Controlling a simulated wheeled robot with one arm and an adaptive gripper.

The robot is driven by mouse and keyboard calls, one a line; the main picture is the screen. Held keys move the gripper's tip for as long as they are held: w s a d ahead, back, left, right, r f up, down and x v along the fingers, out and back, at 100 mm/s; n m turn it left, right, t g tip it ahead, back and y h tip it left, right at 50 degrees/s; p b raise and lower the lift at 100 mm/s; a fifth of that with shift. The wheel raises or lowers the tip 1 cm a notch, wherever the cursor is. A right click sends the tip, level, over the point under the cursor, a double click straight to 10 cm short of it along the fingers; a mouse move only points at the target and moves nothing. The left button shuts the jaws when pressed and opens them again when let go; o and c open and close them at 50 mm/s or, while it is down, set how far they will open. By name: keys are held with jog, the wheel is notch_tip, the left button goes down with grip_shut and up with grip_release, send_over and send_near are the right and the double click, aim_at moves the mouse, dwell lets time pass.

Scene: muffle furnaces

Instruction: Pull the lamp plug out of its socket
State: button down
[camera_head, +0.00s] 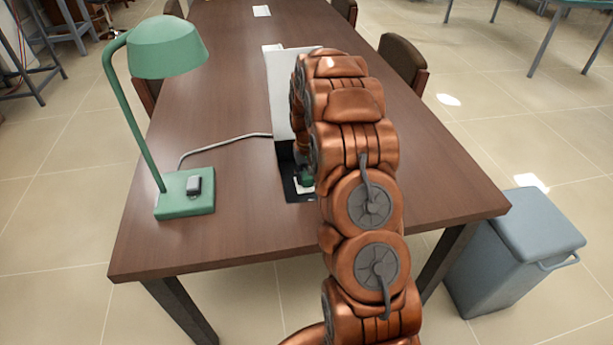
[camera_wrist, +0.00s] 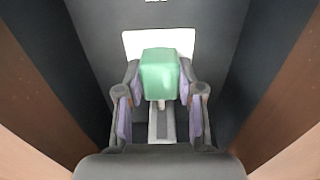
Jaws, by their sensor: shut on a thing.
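The green plug (camera_wrist: 160,75) sits between the two fingers of my gripper (camera_wrist: 160,88) in the wrist view, with the purple pads against its sides. A white socket plate (camera_wrist: 186,40) lies right behind the plug. Whether the plug's pins are inside the socket is hidden. In the head view, a bit of the green plug (camera_head: 305,174) shows beside my arm, down in the dark table box. The green desk lamp (camera_head: 185,195) stands at the left, and its grey cord (camera_head: 225,139) runs over the table to the box. My gripper is mostly hidden by my arm there.
The dark box (camera_head: 290,184) is sunk into the brown table (camera_head: 235,235), with a white lid (camera_head: 281,90) raised behind it. Dark walls (camera_wrist: 70,60) close in around my gripper. A grey bin (camera_head: 515,250) stands right of the table. The table's far part is mostly clear.

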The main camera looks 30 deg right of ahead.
jog(key=shift+r, duration=1.95)
jog(key=c, duration=0.7)
grip_release()
jog(key=shift+r, duration=0.1)
notch_tip(320, 180, up, 12)
jog(key=shift+f, duration=0.1)
